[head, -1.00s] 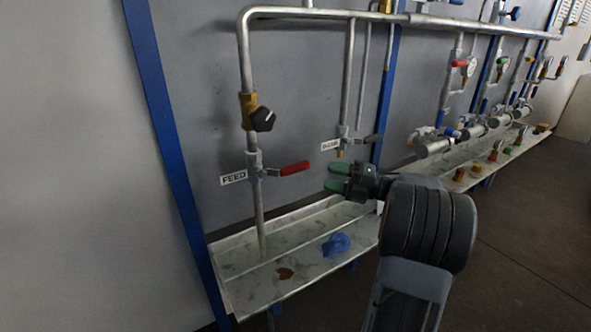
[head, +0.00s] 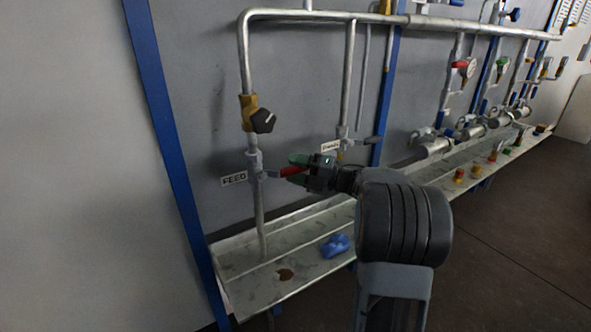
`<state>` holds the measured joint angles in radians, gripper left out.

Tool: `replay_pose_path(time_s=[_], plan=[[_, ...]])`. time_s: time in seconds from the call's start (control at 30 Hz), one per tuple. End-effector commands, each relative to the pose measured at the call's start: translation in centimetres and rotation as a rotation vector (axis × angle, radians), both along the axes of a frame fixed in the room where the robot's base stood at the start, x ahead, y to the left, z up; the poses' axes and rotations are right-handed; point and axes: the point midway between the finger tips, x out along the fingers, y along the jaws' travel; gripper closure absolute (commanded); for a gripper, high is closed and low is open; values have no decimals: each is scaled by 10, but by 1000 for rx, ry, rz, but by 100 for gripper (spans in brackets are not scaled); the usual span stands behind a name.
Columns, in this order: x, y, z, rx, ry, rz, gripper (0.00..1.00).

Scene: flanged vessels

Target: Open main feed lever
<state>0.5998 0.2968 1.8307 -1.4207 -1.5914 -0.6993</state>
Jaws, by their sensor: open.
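The feed lever (head: 289,172) has a red handle and sits level, pointing right from its valve on the vertical pipe. The white FEED label (head: 234,179) is just left of that valve (head: 256,164). My gripper (head: 297,170) has green fingertips and is open at the right end of the red handle. The fingers overlap the handle's end in the head view; I cannot tell whether they touch it. Part of the handle's end is hidden by the gripper.
A black knob (head: 263,120) on a brass fitting is above the feed valve. A second valve with a dark lever (head: 369,141) is to the right, behind my gripper. A metal tray (head: 235,258) below holds a blue object (head: 335,245).

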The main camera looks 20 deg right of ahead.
Motion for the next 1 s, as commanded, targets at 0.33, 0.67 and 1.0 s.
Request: replay_pose_path(time_s=[0.33,0.67,1.0], plan=[[0,0,0,0,0,0,73],[0,0,0,0,0,1,100],[6,2,-5,27,5,6,100]])
